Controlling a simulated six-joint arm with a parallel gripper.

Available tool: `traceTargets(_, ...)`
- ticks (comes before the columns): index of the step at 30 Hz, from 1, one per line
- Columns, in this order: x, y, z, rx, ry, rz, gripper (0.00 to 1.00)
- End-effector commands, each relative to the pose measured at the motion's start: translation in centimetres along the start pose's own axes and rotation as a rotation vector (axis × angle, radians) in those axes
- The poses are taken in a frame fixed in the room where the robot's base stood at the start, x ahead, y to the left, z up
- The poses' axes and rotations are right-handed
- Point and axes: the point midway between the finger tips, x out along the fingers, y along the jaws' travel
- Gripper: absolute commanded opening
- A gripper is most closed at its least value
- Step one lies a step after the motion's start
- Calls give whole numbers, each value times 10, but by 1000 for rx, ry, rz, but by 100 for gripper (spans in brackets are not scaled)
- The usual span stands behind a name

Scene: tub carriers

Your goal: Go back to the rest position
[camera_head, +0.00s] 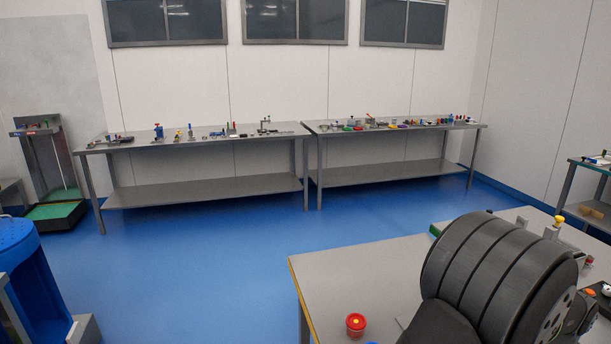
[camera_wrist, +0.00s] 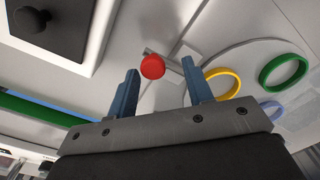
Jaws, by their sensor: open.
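My gripper (camera_wrist: 160,84) shows in the wrist view with its two blue-grey fingers wide apart and nothing held between them. Beyond the fingertips, in the gap, a red round cap (camera_wrist: 152,67) sits by a grey fitting on a light grey surface; it looks apart from both fingers. In the head view my dark arm covers the lower right, and my gripper is not seen there.
A yellow ring (camera_wrist: 222,84), a green ring (camera_wrist: 283,71) and a black knob (camera_wrist: 34,19) lie around the gripper. The near table (camera_head: 335,275) carries a red pot (camera_head: 355,325) at its front. Two benches (camera_head: 200,148) line the far wall, beyond open blue floor.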

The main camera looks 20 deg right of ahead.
Motion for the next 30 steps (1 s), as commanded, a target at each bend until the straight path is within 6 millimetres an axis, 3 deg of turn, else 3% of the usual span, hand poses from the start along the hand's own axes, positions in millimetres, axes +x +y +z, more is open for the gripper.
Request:
traceTargets(10, -3, 11, 11, 3, -1, 0, 47)
traceTargets(30, -136, 10, 9, 1, 1, 2, 47)
